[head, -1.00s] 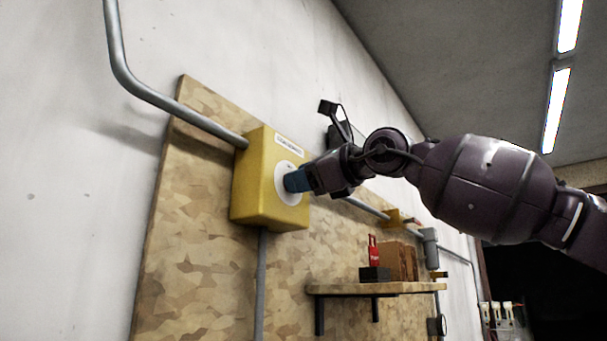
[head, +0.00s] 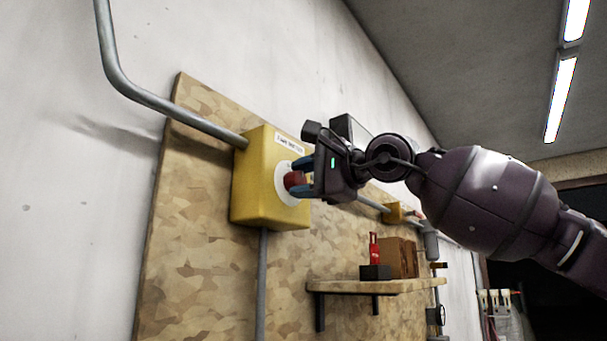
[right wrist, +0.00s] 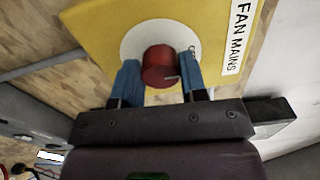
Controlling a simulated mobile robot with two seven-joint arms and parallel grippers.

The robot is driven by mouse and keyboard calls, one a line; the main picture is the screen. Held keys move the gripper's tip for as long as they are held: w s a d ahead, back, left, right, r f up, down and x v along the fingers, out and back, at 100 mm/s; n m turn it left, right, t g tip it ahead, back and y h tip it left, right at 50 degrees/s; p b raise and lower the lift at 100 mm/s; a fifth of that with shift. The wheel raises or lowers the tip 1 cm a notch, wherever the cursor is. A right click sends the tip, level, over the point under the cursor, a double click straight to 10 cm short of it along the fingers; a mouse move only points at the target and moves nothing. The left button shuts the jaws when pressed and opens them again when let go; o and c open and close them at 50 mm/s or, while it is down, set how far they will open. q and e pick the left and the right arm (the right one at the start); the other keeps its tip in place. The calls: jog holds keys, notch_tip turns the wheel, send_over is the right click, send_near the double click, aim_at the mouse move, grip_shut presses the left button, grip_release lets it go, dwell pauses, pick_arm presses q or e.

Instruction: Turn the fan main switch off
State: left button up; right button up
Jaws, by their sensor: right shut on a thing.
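The fan main switch is a red round knob (head: 294,180) on a white disc, on the front of a yellow box (head: 262,185) fixed to the wall board. The right wrist view shows the red knob (right wrist: 158,68) close up, with a "FAN MAINS" label (right wrist: 238,35) beside it. My right gripper (head: 303,177) is at the knob, with one blue finger above and one below. In the right wrist view its fingers (right wrist: 160,80) stand on either side of the knob, shut on it. My left gripper is not in view.
Grey conduit (head: 180,108) enters the box from the upper left, and another pipe (head: 262,285) runs down from it. A wooden shelf (head: 385,287) with a small red item (head: 374,248) and boxes is mounted lower right.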

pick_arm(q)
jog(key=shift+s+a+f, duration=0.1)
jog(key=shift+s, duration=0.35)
pick_arm(e)
jog(key=shift+n, duration=0.6)
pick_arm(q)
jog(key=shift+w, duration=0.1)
pick_arm(e)
jog(key=o, duration=0.9)
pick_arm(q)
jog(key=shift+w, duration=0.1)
pick_arm(e)
jog(key=shift+s+d, duration=0.1)
pick_arm(q)
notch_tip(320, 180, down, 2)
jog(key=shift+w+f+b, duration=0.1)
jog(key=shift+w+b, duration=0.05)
jog(key=shift+b, duration=1.05)
pick_arm(e)
jog(key=v, duration=1)
jog(key=shift+s+d, duration=0.2)
jog(key=shift+d, duration=0.05)
